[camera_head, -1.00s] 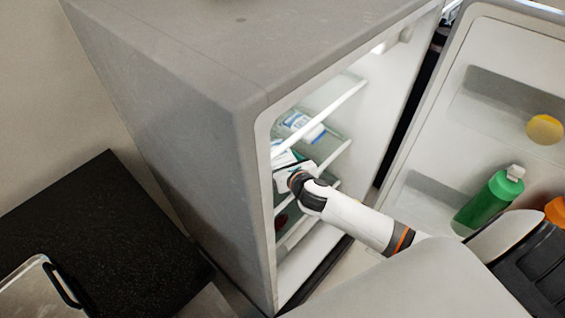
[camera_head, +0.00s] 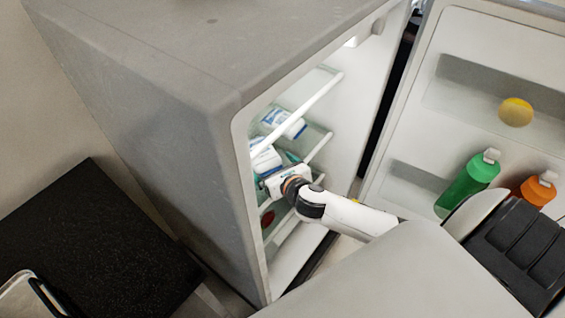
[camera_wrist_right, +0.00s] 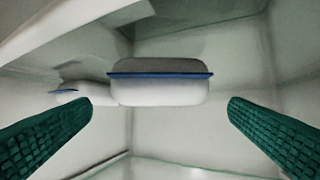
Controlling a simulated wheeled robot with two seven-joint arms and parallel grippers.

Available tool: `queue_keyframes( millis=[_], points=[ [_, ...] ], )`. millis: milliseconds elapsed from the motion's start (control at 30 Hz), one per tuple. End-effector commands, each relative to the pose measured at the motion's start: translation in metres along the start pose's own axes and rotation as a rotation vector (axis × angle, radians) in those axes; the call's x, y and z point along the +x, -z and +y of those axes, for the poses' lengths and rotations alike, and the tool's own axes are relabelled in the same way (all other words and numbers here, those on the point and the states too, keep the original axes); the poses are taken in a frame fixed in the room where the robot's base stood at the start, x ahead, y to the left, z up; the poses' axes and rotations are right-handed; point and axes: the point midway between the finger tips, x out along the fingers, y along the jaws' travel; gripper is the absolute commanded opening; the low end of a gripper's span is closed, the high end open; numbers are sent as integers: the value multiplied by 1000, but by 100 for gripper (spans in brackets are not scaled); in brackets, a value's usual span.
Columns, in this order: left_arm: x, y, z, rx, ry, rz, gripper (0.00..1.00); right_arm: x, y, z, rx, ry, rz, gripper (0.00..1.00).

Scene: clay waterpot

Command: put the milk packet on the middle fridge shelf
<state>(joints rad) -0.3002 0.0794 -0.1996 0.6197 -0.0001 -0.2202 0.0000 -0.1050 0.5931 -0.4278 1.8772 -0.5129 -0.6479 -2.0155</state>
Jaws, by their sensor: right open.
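Two white and blue packs stand inside the open fridge (camera_head: 160,110) in the head view: one farther back (camera_head: 284,123), one nearer (camera_head: 265,157). I cannot tell which, if either, is the milk packet. My right gripper (camera_head: 272,182) reaches into the fridge just below the nearer pack, at about the middle shelf (camera_head: 319,147). In the right wrist view its green fingers (camera_wrist_right: 160,103) are wide apart with nothing held. A white container with a blue rim (camera_wrist_right: 160,88) appears beyond and between them. My left gripper is not in view.
The fridge door (camera_head: 420,110) stands open at the right, with a yellow round item (camera_head: 515,112), a green bottle (camera_head: 468,184) and an orange bottle (camera_head: 535,190) on it. The fridge's left wall edge is close to my right wrist. A black counter (camera_head: 90,245) is at the left.

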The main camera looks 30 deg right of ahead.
Motion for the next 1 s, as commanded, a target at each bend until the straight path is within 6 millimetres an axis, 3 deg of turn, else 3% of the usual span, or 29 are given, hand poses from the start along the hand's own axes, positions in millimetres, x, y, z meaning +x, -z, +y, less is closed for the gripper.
queue_keyframes(
  millis=[200,400,833,1000],
  points=[
    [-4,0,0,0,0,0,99,-45,0,0,0,1,-1,99],
    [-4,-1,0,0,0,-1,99,-66,0,0,1,0,0,99],
    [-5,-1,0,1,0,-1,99,-69,-1,0,23,-5,-5,99],
    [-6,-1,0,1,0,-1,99,-69,-21,4,288,-60,-70,99]
  ],
)
